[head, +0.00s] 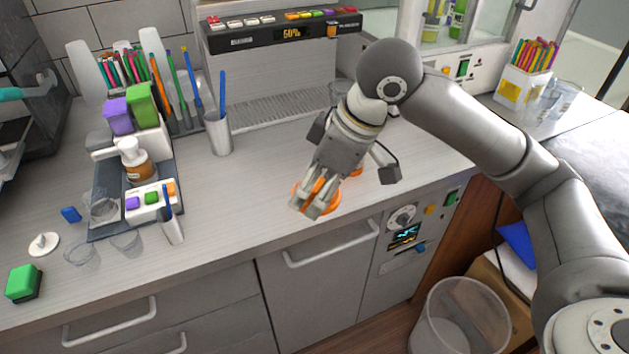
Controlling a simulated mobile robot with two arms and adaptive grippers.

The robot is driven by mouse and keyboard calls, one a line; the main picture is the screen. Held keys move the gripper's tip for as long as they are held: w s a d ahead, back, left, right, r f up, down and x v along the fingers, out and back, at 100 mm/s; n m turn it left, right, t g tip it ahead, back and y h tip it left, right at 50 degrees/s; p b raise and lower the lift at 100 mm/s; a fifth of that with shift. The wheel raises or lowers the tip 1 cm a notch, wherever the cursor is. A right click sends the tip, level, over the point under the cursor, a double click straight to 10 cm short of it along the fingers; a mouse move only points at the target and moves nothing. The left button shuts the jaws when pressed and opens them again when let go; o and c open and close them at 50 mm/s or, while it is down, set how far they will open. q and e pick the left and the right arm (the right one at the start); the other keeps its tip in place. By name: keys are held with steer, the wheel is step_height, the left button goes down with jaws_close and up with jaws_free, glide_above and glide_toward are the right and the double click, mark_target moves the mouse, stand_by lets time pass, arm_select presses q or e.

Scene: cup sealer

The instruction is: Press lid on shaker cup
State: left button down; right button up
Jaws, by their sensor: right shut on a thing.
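My right gripper (312,207) points down at the front edge of the counter, with its fingers closed around an orange round piece (333,203). This piece looks like a lid, but the fingers cover much of it and I cannot tell whether a cup is under it. A second bit of orange (357,171) shows just behind the gripper, mostly hidden by it. A clear cup (339,92) stands farther back, partly hidden by my right arm. No shaker cup can be made out for certain. My left gripper is not in view.
A dark tray (107,231) with a pump bottle (133,160) and small blocks stands at left. A metal cup (218,134) holds a blue straw. The dispenser (283,30) stands at the back. A clear bin (461,315) is below the counter. Counter left of the gripper is free.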

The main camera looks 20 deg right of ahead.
steer(key=shift+f, duration=0.1)
steer(key=shift+w+d+f+m+t+h, duration=0.1)
steer(key=shift+d+f+m+t+h, duration=0.35)
steer(key=shift+f+m, duration=1.05)
steer(key=shift+w+d+f+m+t+h, duration=0.15)
steer(key=shift+f+m+h, duration=0.45)
steer(key=shift+f+m, duration=0.9)
steer(key=shift+d+f+m+t+h, duration=0.2)
steer(key=shift+d+f+m+h, duration=0.25)
steer(key=shift+f+m, duration=1)
steer(key=shift+a+r+m, duration=0.1)
steer(key=shift+r+m, duration=0.15)
